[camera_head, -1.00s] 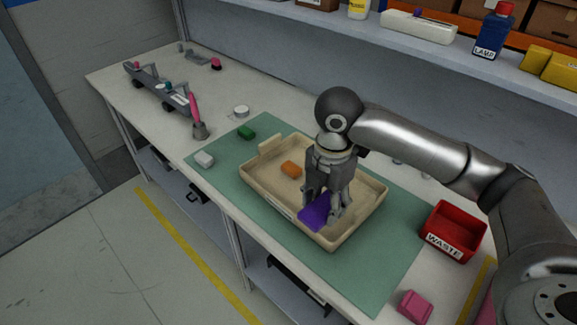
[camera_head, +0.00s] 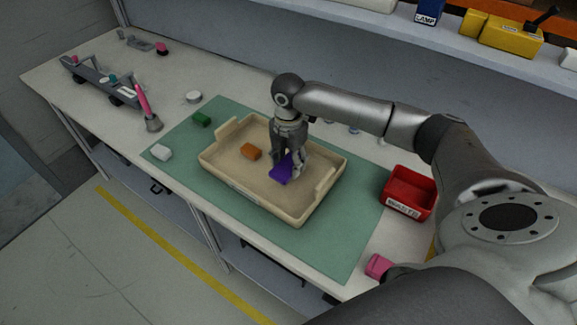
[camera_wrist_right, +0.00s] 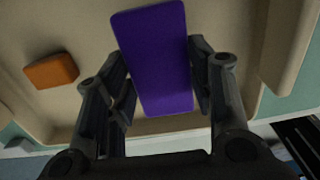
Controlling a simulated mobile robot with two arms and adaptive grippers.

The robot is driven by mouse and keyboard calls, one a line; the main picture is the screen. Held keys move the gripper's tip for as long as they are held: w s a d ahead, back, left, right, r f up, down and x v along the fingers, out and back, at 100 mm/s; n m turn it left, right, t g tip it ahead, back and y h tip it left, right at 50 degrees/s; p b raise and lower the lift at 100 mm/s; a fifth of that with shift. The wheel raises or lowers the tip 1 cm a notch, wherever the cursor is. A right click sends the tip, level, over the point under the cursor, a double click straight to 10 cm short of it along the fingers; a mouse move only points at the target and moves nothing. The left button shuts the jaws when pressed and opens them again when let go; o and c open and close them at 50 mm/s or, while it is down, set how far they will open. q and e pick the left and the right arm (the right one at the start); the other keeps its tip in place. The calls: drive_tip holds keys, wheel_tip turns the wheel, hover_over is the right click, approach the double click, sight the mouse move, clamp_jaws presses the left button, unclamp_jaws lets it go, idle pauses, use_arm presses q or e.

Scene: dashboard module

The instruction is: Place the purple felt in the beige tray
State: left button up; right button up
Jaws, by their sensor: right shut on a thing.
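The purple felt (camera_head: 281,172) is a flat rectangular block between the fingers of my right gripper (camera_head: 289,160). The right wrist view shows the felt (camera_wrist_right: 155,60) gripped at its sides by both fingers of the gripper (camera_wrist_right: 160,85). The gripper is shut on it, inside the outline of the beige tray (camera_head: 228,187). Whether the felt touches the tray floor I cannot tell. An orange block (camera_head: 250,152) lies in the tray left of the felt; it also shows in the wrist view (camera_wrist_right: 51,71). My left gripper is not in view.
The tray stands on a green mat (camera_head: 330,245). A green block (camera_head: 202,119) and a white block (camera_head: 161,152) lie on the mat. A red WASTE bin (camera_head: 407,193) and a pink block (camera_head: 378,266) are at the right.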

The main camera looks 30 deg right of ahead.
sight(289, 162)
drive_tip(key=shift+w+d+f, duration=0.15)
drive_tip(key=shift+f, duration=0.05)
wheel_tip(289, 162, down, 3)
drive_tip(key=shift+w+d+p, duration=0.1)
drive_tip(key=shift+p, duration=0.55)
drive_tip(key=shift+f, duration=0.25)
drive_tip(key=shift+f, duration=0.15)
drive_tip(key=o, duration=0.9)
drive_tip(key=shift+c, duration=0.2)
wheel_tip(289, 162, up, 12)
drive_tip(key=shift+r+b, duration=0.2)
drive_tip(key=shift+b, duration=0.9)
